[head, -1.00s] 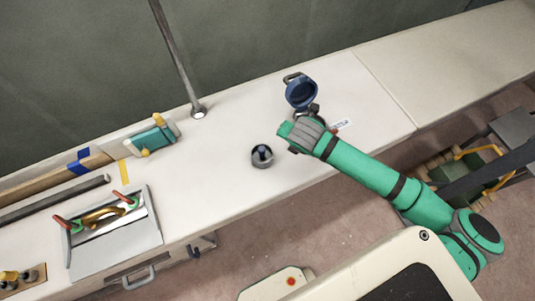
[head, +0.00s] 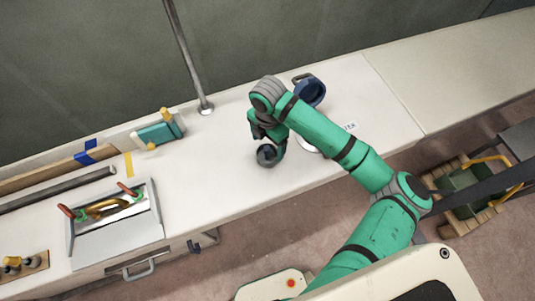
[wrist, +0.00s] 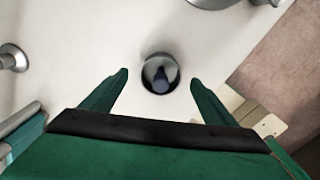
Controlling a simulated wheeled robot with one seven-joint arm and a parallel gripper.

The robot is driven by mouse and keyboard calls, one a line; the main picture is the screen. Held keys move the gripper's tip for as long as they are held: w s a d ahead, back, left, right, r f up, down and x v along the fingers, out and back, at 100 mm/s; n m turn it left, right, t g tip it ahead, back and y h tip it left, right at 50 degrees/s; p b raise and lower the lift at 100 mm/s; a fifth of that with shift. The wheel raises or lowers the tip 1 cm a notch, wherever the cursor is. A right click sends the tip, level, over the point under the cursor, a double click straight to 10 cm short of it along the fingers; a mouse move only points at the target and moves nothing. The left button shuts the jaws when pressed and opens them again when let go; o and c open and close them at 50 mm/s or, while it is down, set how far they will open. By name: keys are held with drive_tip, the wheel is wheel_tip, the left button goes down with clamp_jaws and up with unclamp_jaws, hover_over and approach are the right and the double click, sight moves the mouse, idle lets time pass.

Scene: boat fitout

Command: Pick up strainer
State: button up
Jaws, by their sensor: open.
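A small round grey metal cup with a dark blue knob inside, which looks like the strainer (head: 266,156), stands on the white counter. In the wrist view the strainer (wrist: 160,82) lies between my two green fingers, with clear space on both sides. My gripper (wrist: 160,76) is open, empty and pointing down over it. In the head view my gripper (head: 268,143) is right at the strainer and hides part of it. I cannot tell the exact height of the fingertips above the counter.
A blue cup-like fitting (head: 311,91) stands behind my arm, near a small printed label (head: 350,127). A metal post (head: 188,55) rises at the back. A teal block (head: 158,132) and a grey tray with tools (head: 118,233) are to the left. The counter left of the strainer is clear.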

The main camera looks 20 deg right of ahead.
sight(267, 154)
drive_tip(key=shift+s+a+f, duration=0.15)
drive_tip(key=shift+f, duration=1.35)
drive_tip(key=shift+s+a+f, duration=0.1)
drive_tip(key=shift+f, duration=1.35)
drive_tip(key=c, duration=1.2)
drive_tip(key=shift+o, duration=0.2)
drive_tip(key=shift+r, duration=0.1)
